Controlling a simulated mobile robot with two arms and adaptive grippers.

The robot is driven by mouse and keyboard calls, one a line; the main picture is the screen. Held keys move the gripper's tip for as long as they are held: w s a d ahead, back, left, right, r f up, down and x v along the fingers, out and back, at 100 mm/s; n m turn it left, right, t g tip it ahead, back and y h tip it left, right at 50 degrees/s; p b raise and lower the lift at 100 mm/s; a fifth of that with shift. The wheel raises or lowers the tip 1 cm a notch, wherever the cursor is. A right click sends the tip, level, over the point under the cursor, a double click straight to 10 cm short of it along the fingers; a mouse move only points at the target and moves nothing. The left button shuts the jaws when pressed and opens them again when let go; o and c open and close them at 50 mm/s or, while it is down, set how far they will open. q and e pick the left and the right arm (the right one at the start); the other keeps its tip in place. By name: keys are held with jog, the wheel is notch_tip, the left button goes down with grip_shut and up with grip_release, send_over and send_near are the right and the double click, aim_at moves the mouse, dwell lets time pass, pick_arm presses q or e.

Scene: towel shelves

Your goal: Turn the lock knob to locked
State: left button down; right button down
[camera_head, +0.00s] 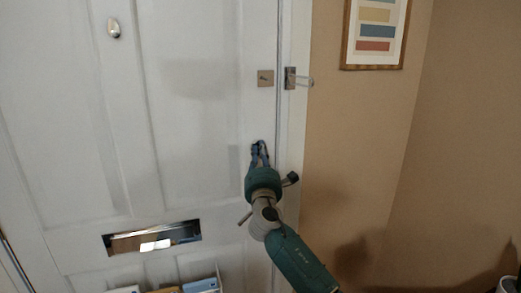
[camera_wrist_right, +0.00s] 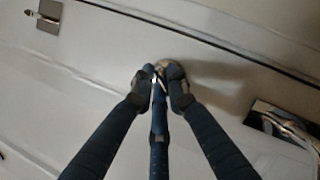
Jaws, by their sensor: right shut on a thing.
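My right gripper (camera_head: 260,155) is at the white door (camera_head: 185,110), near its right edge. In the right wrist view, the gripper (camera_wrist_right: 162,85) has its fingers shut on a rounded metal knob (camera_wrist_right: 172,68), partly hidden by the fingertips. The head view hides this knob behind the gripper. My left gripper is not in view.
A metal latch piece (camera_head: 290,78) is on the frame beside the lock plate. A metal mail slot (camera_head: 150,238) is at lower left of the door, and an oval metal fitting (camera_head: 113,28) is higher up. A framed picture (camera_head: 375,35) hangs on the tan wall.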

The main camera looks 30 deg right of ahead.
jog(key=shift+r+m+g+p, duration=0.1)
jog(key=shift+m+g+p, duration=0.6)
jog(key=shift+m, duration=1)
jog(key=shift+r+m+g+p, duration=0.1)
jog(key=shift+m+g+p, duration=0.6)
jog(key=shift+m, duration=1)
jog(key=shift+r+m+g+p, duration=0.1)
jog(key=shift+m+g+p, duration=0.6)
jog(key=shift+m, duration=1)
jog(key=c, duration=2)
grip_release()
jog(key=v, duration=1.2)
jog(key=shift+f, duration=0.2)
